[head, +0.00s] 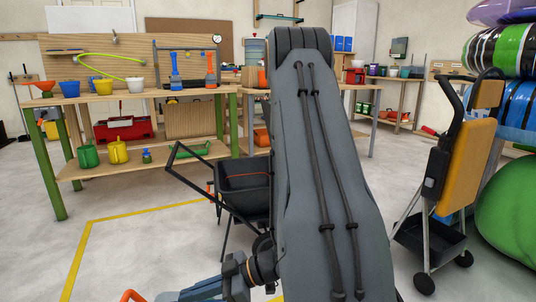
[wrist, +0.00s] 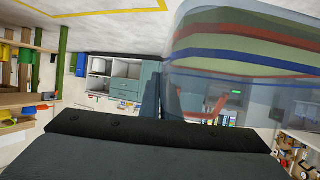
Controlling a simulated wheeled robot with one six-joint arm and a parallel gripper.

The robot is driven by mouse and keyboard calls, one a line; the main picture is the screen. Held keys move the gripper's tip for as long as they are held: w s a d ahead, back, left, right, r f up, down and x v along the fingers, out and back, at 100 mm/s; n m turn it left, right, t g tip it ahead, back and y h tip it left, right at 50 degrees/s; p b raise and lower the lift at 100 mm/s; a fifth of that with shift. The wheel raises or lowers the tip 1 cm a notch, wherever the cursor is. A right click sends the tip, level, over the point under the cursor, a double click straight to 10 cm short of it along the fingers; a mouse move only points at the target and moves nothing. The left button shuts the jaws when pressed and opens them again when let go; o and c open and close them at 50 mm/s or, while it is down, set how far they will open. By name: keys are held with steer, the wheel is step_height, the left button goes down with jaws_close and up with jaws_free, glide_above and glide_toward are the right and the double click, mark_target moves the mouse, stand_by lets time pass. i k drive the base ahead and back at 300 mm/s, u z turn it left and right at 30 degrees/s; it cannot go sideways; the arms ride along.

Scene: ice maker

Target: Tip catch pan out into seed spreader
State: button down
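A black hopper (head: 243,175) on a dark tube frame, which looks like the seed spreader, stands on the floor behind my arm. My arm hides its right side. A large see-through vessel (wrist: 245,50) with red, green and blue bands showing in or through it fills the upper right of the wrist view, very close to the camera. It may be the catch pan; I cannot tell for sure. My gripper is low in the head view, mostly cut off by the bottom edge, and its fingers are not clear. Whether it grips the vessel cannot be seen.
A wooden workbench (head: 150,93) with pots, a red toolbox (head: 124,129) and watering cans stands behind on the left. A yellow-panelled cart (head: 466,165) with a black tray (head: 428,237) and a green ball (head: 515,215) are on the right. The floor at left is clear.

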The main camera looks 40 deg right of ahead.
mark_target(242, 183)
steer(key=z, duration=2.5)
steer(key=i, duration=0.95)
steer(key=u, duration=1.95)
